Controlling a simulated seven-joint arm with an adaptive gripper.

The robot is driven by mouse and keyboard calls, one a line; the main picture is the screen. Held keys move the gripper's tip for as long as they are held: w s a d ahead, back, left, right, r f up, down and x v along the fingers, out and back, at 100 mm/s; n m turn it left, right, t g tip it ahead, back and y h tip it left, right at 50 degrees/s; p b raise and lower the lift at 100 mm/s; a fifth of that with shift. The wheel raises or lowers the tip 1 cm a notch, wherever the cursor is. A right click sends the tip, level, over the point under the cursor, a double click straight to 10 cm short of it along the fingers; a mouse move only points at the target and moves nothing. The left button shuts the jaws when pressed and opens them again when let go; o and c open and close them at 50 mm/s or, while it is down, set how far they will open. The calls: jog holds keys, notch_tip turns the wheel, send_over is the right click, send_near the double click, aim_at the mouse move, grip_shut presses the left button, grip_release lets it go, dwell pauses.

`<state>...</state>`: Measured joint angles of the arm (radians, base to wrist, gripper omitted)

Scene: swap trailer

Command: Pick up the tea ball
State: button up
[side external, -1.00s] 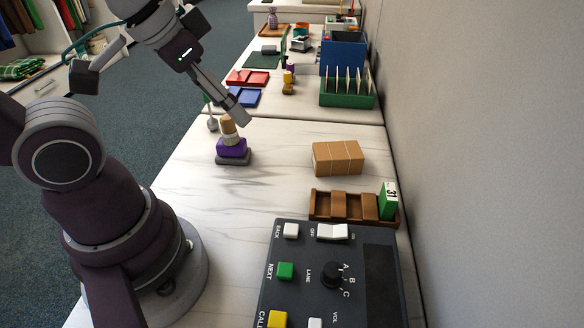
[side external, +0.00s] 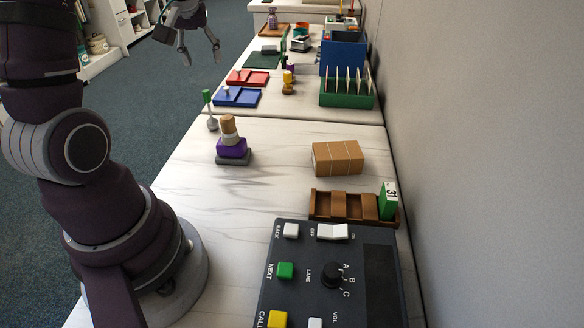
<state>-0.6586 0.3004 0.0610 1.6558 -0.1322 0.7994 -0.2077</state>
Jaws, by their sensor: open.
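A small grey ball with an upright green-topped handle (side external: 211,112) stands on the white counter near its left edge; it looks like the tea ball, though it is too small to be sure. My gripper (side external: 202,58) is at the top of the side external view, with its two fingers spread and nothing between them. It is apart from the grey ball and appears well above the counter.
A purple-based stamp with a wooden handle (side external: 231,143) stands close to the ball, at its right. Red (side external: 246,77) and blue trays (side external: 236,96) lie behind. A brown parcel (side external: 338,158), wooden rack (side external: 340,206) and dark control box (side external: 330,275) stand right, near the wall.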

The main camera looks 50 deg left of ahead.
aim_at(206, 91)
jog(key=shift+n, duration=0.4)
jog(key=x, duration=0.4)
jog(key=a+x, duration=0.1)
jog(key=x, duration=0.3)
jog(key=s+x, duration=0.1)
jog(key=x, duration=0.2)
jog(key=shift+a+f, duration=0.2)
jog(key=shift+a, duration=0.3)
grip_shut()
